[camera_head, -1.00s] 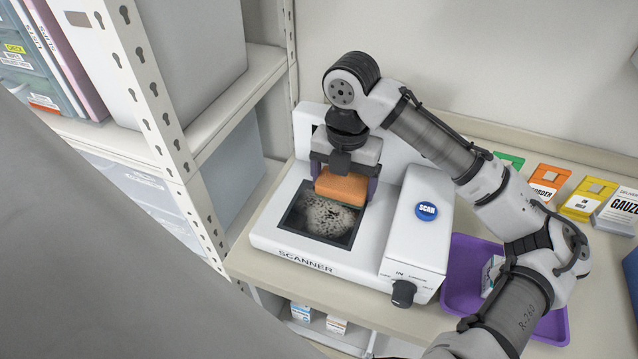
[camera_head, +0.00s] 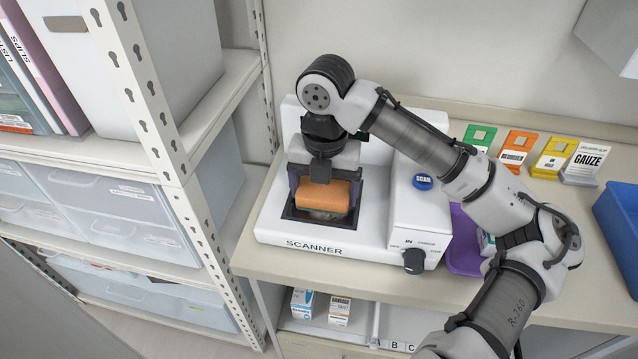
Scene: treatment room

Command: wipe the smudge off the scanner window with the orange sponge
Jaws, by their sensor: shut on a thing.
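The white scanner (camera_head: 420,207) stands on the counter, with a dark-framed window (camera_head: 308,222) in its top. My gripper (camera_head: 322,190) is shut on the orange sponge (camera_head: 322,196) and holds it over the window. The sponge covers most of the glass, and I cannot tell whether it touches it. A little greyish smudge (camera_head: 318,214) shows just below the sponge's front edge; the rest of the smudge is hidden.
A blue SCAN button (camera_head: 422,182) and a black knob (camera_head: 414,261) are on the scanner's right side. A purple tray (camera_head: 462,240) lies partly behind my arm. Coloured cards (camera_head: 516,150) stand at the back right, by a blue bin (camera_head: 620,215). A metal shelf post (camera_head: 160,130) rises on the left.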

